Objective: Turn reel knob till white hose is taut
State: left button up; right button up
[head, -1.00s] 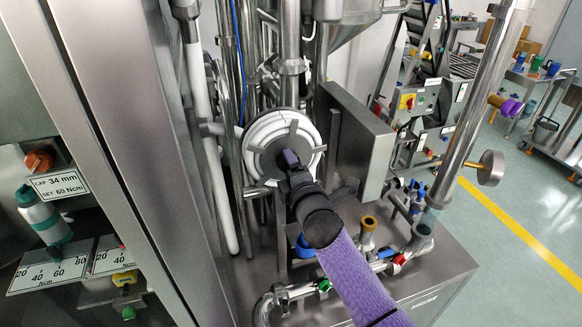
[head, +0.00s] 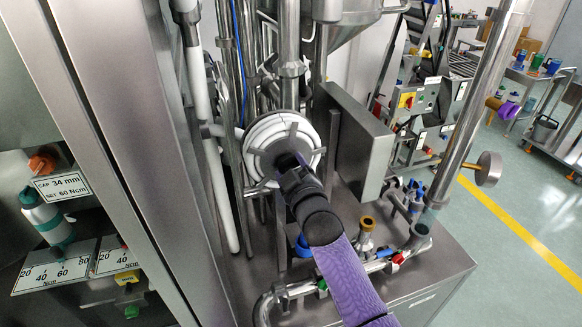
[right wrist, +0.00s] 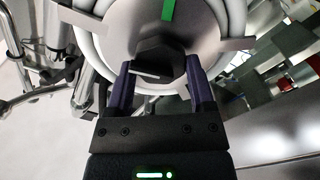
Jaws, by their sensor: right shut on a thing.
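The hose reel (head: 255,140) is a round steel reel wound with white hose, mounted among upright pipes in the middle of the head view. The white hose (head: 262,127) lies in coils around the hub. My right gripper (right wrist: 158,85) is at the reel's centre, its two purple fingers on either side of the dark knob (right wrist: 158,66), shut on it. In the head view my gripper and wrist hide most of the knob. A green mark (right wrist: 169,10) shows on the reel face in the right wrist view. My left gripper is not in view.
A flat steel panel (head: 360,135) stands just right of the reel. Below are pipes and valves with red (head: 398,258) and blue handles on a steel skid. A tall steel cabinet post (head: 125,130) is at left. Open floor lies at far right.

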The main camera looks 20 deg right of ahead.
jog(key=shift+d+f+m+p, duration=0.1)
jog(key=shift+m+p, duration=0.3)
jog(key=shift+m, duration=3.5)
jog(key=shift+f+m+p, duration=0.1)
jog(key=shift+m+p, duration=0.3)
jog(key=shift+m, duration=3.5)
jog(key=o, duration=1.2)
jog(key=shift+r, duration=0.1)
jog(key=s, duration=1)
jog(key=shift+d, duration=0.2)
